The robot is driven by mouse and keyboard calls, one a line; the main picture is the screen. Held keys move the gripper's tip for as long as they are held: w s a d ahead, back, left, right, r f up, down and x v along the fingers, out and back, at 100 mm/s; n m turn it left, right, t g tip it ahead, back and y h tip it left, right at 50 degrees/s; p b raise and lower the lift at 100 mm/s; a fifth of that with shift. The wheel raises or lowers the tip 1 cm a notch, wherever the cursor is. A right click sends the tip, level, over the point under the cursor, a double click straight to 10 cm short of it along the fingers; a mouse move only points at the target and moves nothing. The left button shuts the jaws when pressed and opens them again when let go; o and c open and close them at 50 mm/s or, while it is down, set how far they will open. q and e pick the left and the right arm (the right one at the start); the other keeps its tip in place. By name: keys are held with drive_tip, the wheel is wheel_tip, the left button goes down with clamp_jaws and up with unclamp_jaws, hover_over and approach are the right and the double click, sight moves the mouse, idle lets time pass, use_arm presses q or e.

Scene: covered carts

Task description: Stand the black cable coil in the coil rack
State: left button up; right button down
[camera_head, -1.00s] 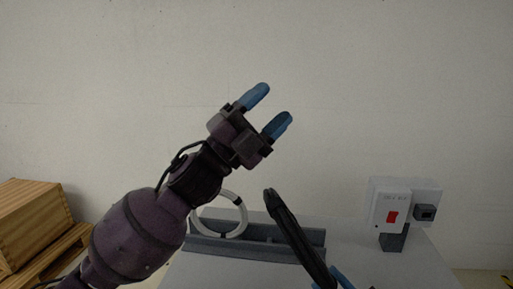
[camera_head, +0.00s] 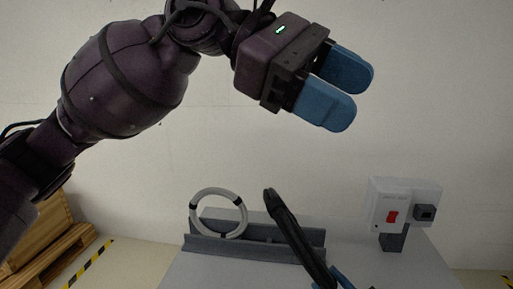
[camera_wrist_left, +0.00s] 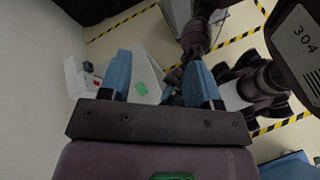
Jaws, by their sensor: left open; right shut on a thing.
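The black cable coil (camera_head: 290,228) shows nearly edge-on in the head view, as a dark slanting band in front of the coil rack. My right gripper (camera_head: 335,279) shows only blue fingers at the bottom edge, shut on the coil's lower part. The coil rack (camera_head: 285,254) is a long grey trough on the table, and the coil overlaps its right part in the picture. I cannot tell whether they touch. My left gripper (camera_head: 340,92) is open and empty, high in front of the wall. Its two blue fingers also show apart in the left wrist view (camera_wrist_left: 160,85).
A white ring-shaped coil (camera_head: 243,217) stands in the rack's left part. A pale box with a red switch (camera_head: 405,205) stands right of the rack on the grey table (camera_head: 405,270). A wooden crate and pallet (camera_head: 55,255) are at the far left.

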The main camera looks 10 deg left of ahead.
sight(282, 215)
use_arm(q)
drive_tip(key=w+a+f+m+t+y, duration=0.4)
drive_tip(key=w+a+f+m+y, duration=0.15)
drive_tip(key=a+f+y, duration=0.35)
drive_tip(key=shift+w+x, duration=0.2)
drive_tip(key=shift+x, duration=2.75)
drive_tip(key=shift+w+x, duration=0.2)
drive_tip(key=shift+x, duration=2.75)
drive_tip(key=shift+d+r, duration=0.1)
drive_tip(key=shift+d, duration=0.1)
drive_tip(key=shift+c, duration=0.5)
clamp_jaws()
use_arm(e)
drive_tip(key=c, duration=0.8)
unclamp_jaws()
